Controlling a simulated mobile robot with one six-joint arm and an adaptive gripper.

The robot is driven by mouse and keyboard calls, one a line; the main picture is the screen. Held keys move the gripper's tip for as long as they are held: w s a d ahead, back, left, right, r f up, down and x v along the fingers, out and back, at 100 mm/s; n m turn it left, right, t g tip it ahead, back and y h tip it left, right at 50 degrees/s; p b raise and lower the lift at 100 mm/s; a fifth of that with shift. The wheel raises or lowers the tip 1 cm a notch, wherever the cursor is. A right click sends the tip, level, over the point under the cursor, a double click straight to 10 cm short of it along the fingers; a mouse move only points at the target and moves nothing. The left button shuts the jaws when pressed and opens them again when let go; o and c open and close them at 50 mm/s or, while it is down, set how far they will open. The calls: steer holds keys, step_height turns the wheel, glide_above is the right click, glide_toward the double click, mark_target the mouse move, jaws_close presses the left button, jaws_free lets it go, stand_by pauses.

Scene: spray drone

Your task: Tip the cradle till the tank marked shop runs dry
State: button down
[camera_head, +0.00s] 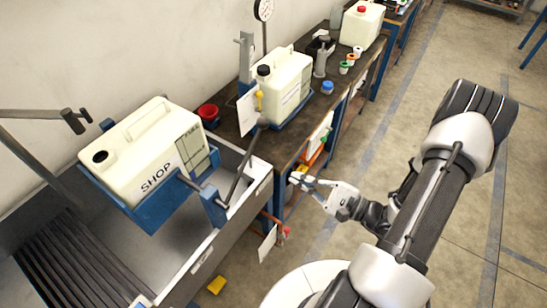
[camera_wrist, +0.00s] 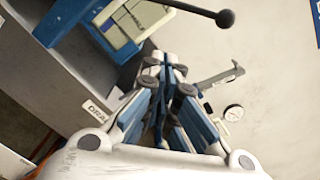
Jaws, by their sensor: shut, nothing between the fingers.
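The cream tank marked SHOP (camera_head: 150,150) sits in a blue cradle (camera_head: 148,213) above a grey basin (camera_head: 235,225) at the left. Its dark mouth is uncapped at the near left end, and I see no stream from it. Any tilt is hard to judge. A dark lever (camera_head: 240,165) rises from the cradle's right side; its black ball knob shows in the wrist view (camera_wrist: 225,18). The blue cradle also shows there (camera_wrist: 75,45). My gripper (camera_head: 299,181) is shut and empty, right of the basin and apart from the lever; it also shows in the wrist view (camera_wrist: 165,75).
A dark workbench (camera_head: 228,128) behind the basin holds a black-capped tank (camera_head: 286,82), a red-capped tank (camera_head: 361,24), a blue-lidded jar (camera_head: 327,87) and small pots. A tag (camera_head: 267,243) hangs by a valve pipe at the basin's front. The floor (camera_head: 400,100) at right is clear.

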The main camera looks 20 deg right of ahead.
steer(key=w+a+r, duration=0.3)
steer(key=w+a, duration=0.4)
steer(key=a, duration=0.1)
steer(key=shift+w, duration=0.2)
steer(key=shift+r, duration=0.15)
stand_by(0.4)
steer(key=shift+s+a+r, duration=0.1)
steer(key=shift+a+r, duration=0.1)
steer(key=shift+r, duration=0.05)
